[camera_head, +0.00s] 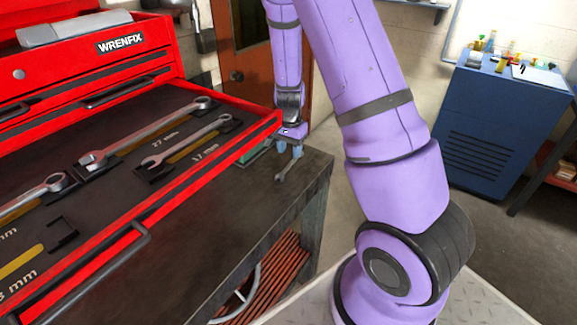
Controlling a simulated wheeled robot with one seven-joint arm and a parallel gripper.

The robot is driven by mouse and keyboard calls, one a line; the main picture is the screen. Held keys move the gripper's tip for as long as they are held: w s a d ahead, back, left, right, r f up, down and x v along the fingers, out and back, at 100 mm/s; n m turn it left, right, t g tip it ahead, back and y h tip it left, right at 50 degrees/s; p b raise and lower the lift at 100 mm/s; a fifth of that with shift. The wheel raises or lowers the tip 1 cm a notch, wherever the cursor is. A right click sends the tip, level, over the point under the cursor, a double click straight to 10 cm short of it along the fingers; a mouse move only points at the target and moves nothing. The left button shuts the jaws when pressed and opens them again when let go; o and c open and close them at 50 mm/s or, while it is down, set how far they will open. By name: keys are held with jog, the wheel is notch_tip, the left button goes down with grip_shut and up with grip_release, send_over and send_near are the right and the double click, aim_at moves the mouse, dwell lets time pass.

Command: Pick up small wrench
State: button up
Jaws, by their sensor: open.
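A small grey wrench (287,168) lies on the dark tabletop (265,205), near its back right corner, outside the red drawer. My gripper (290,151) points down just above the far end of this wrench. Its pale fingers are small in the picture, and they look open. Whether they touch the wrench or straddle it cannot be told from here. Larger wrenches lie in the open drawer: one by the 27 mm mark (145,136), one by the 17 mm mark (188,142), and one partly cut off at the left (35,192).
The open red drawer (225,160) of the toolbox (120,42) stands close to the left of my gripper, with its rim raised. An empty slot (35,258) shows at its lower left. A blue cabinet (500,120) stands at the right. The tabletop's front part is clear.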

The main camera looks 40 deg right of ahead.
aim_at(289, 164)
jog(key=shift+f, duration=2.8)
grip_shut()
